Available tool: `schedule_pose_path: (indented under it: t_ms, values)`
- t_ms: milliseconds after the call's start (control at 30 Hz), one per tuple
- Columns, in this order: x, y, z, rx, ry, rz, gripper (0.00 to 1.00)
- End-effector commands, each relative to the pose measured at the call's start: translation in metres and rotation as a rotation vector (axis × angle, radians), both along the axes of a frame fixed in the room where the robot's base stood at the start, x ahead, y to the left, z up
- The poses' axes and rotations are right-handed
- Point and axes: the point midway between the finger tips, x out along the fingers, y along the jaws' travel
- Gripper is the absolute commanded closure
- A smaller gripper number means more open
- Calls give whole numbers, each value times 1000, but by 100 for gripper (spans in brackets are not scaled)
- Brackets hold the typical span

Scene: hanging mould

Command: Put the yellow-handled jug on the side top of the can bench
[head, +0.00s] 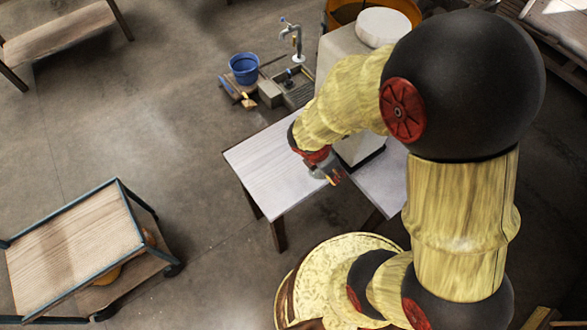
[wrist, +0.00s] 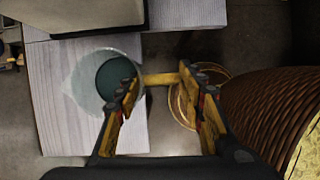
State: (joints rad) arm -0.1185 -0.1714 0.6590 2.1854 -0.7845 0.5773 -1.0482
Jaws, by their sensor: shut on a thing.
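The jug (wrist: 84,82) shows in the wrist view as a pale, clear-looking round vessel with a dark green inside. Its yellow handle (wrist: 160,79) lies between the fingers of my gripper (wrist: 163,88), which is shut on it. The jug is over the pale, plank-like bench top (wrist: 58,125); I cannot tell whether it touches it. In the head view my gripper (head: 328,172) is above the right part of the pale bench top (head: 262,165), beside the tall pale block. The jug is hard to make out there, small and partly hidden by my gripper.
A tall pale block (head: 345,75) with a round white lid (head: 383,26) stands at the bench. Behind are a blue bucket (head: 244,68), a tap (head: 293,40) and a small basin. A wood-topped trolley (head: 75,240) stands at lower left. The bench top's left part is clear.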

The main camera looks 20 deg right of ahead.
Motion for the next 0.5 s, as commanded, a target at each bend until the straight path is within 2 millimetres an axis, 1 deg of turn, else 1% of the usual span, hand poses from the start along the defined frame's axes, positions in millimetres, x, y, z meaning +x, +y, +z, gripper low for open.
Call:
schedule_pose_path:
  t_ms: [33,233,333,500]
  values:
    - [9,9,-8,0,0,5,100]
    - [41,39,-27,0,-1,4,100]
    - [50,48,-48,-1,2,2,100]
    - [64,60,-67,0,-1,0,100]
